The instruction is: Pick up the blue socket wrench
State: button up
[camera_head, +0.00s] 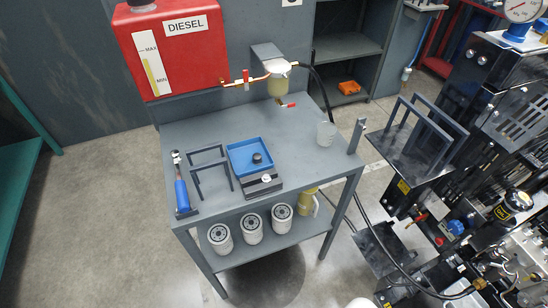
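The blue socket wrench (181,193) is at the left end of the grey workbench (290,150). Its blue handle is toward the front edge and its metal head points to the back. A small dark piece (186,213) is at the handle's front end; I cannot tell whether the wrench rests in it. Nothing covers the wrench. My gripper is not in view.
Right of the wrench are a dark frame stand (212,171) and a blue tray (246,146). A clear cup (326,133) is farther right. White filters (252,229) sit on the lower shelf. A red diesel tank (188,60) is behind. Engine machinery (470,200) fills the right.

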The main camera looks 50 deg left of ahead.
aim_at(183, 199)
jog(key=u, duration=1.35)
jog(key=k+u, duration=0.1)
jog(key=u, duration=0.3)
jog(key=k+u, duration=0.15)
jog(key=u, duration=0.25)
jog(key=k+u, duration=0.1)
jog(key=u, duration=0.3)
jog(key=i+l, duration=0.2)
jog(key=k+j, duration=0.25)
jog(key=i+z, duration=0.25)
jog(key=z, duration=0.2)
jog(key=i+z, duration=0.25)
jog(key=z, duration=0.2)
jog(key=i+z, duration=0.2)
jog(key=z, duration=0.15)
jog(key=i+l+z, duration=0.1)
jog(key=z, duration=0.25)
jog(key=u, duration=0.4)
jog(key=i+l+u, duration=0.1)
jog(key=u, duration=0.3)
jog(key=i+u, duration=0.1)
jog(key=u, duration=0.3)
jog(key=l+u, duration=0.1)
jog(key=u, duration=0.3)
